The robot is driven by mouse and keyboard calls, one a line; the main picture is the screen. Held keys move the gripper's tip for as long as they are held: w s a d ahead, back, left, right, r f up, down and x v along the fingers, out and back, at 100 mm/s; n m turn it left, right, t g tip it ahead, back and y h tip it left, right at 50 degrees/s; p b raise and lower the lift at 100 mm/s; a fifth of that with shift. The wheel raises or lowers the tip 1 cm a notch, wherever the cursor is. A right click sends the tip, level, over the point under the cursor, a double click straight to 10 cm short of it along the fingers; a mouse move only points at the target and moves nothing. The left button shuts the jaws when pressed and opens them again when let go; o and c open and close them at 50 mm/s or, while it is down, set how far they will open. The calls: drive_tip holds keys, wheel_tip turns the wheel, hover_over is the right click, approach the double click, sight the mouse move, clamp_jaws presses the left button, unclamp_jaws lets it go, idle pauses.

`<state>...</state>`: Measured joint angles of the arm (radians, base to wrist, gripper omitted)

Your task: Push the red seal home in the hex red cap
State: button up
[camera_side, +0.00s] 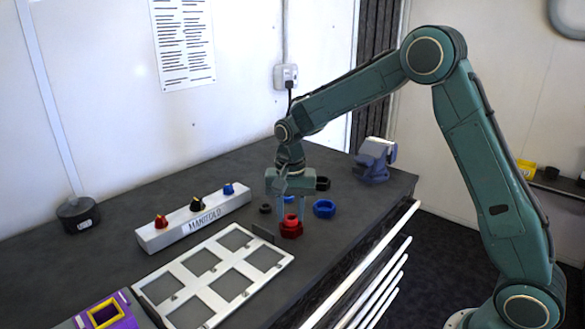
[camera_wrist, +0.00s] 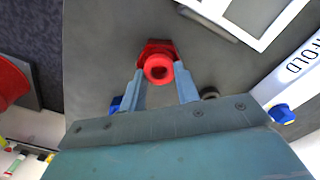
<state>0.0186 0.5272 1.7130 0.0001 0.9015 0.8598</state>
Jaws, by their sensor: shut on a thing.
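The hex red cap (camera_side: 291,231) sits on the dark bench, below my gripper (camera_side: 290,217). It also shows in the wrist view (camera_wrist: 157,45), partly hidden behind the red seal. My gripper points down and is shut on the seal, which is over the cap. In the side view the seal is partly hidden by the fingers. I cannot tell whether the seal touches the cap or how deep it sits.
A blue cap (camera_side: 324,208) lies close on the right, a black ring (camera_side: 265,208) on the left and a black cap (camera_side: 322,184) behind. The manifold block (camera_side: 166,238) and white grid tray (camera_side: 282,263) stand to the left. A vise (camera_side: 374,160) stands at the back right.

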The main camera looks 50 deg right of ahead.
idle(0.6)
drive_tip(key=o, duration=1.3)
drive_tip(key=shift+o, duration=0.2)
drive_tip(key=shift+r, duration=0.15)
drive_tip(key=shift+r, duration=2.9)
